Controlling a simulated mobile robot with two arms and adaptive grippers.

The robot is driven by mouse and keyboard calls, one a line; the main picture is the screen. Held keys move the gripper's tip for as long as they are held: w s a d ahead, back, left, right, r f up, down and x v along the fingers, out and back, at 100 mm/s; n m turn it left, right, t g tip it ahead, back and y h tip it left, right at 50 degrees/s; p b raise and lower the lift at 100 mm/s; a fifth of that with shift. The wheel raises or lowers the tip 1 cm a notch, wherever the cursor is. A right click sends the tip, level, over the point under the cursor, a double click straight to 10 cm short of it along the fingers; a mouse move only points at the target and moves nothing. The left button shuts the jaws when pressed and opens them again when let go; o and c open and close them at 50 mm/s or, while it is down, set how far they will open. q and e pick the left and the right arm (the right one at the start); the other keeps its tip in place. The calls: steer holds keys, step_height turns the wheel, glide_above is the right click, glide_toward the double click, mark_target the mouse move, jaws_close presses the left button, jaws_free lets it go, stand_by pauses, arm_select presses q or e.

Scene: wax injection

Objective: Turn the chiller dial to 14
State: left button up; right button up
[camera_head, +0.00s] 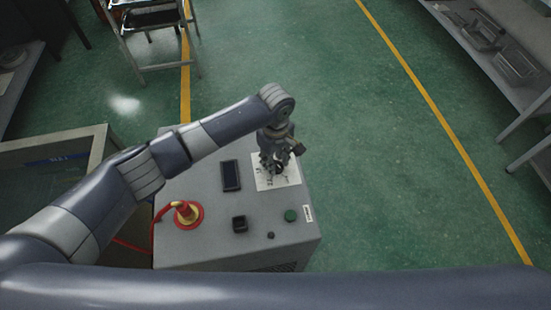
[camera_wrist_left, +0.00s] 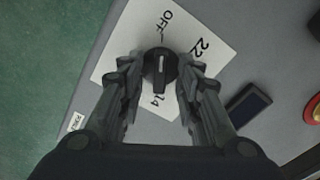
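The chiller dial is a round black knob (camera_wrist_left: 160,72) with a pale pointer line, on a white card (camera_wrist_left: 125,50). In the left wrist view the card reads OFF above the knob, 22 at upper right and 14 below. The pointer line runs roughly up and down; I cannot tell which end marks the setting. My left gripper (camera_wrist_left: 160,75) has one finger on each side of the knob, very close to it. Whether the fingers press on it is unclear. In the head view my left gripper (camera_head: 276,166) is over the card (camera_head: 289,180). My right gripper is not in view.
A shelf (camera_head: 500,65) stands at the right. Open green floor surrounds the chiller's right side.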

arm_select(q)
jaws_close()
